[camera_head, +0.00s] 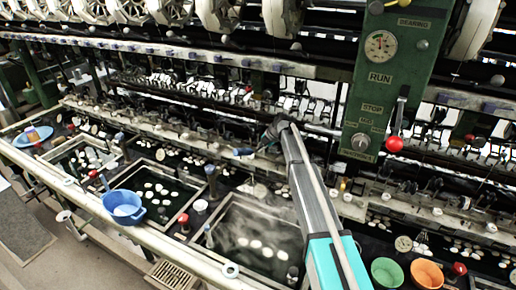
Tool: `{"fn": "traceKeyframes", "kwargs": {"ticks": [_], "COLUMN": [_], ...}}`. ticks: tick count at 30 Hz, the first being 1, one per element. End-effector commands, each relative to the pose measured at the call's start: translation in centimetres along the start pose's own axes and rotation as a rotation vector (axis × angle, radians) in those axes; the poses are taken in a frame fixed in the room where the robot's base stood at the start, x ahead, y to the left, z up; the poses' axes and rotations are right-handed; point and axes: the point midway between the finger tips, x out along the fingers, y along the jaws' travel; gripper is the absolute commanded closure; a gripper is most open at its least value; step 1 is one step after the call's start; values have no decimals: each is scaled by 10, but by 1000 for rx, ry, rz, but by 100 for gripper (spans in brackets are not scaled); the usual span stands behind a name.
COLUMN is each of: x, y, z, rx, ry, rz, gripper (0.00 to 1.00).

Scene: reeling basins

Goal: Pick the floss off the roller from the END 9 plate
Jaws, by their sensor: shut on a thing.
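My arm reaches up from the lower right to the row of fittings behind the basins. My gripper (257,146) is at its far end, small and dark, in front of the long rail.
A steaming basin (208,226) with white cocoons lies below the gripper. A blue bowl (112,208) stands to the left, green (387,272) and orange (425,274) bowls at lower right. A green control post (375,85) with a red-knobbed lever (395,143) rises right of my arm.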

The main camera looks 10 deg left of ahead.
Motion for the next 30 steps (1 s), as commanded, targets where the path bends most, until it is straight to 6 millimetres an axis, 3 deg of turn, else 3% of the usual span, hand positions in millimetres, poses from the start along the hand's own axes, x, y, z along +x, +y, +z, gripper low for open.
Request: {"fn": "traceKeyframes", "kwargs": {"ticks": [30], "x": [8], "y": [10], "z": [-2], "rx": [0], "ry": [0], "rz": [-1], "gripper": [100]}}
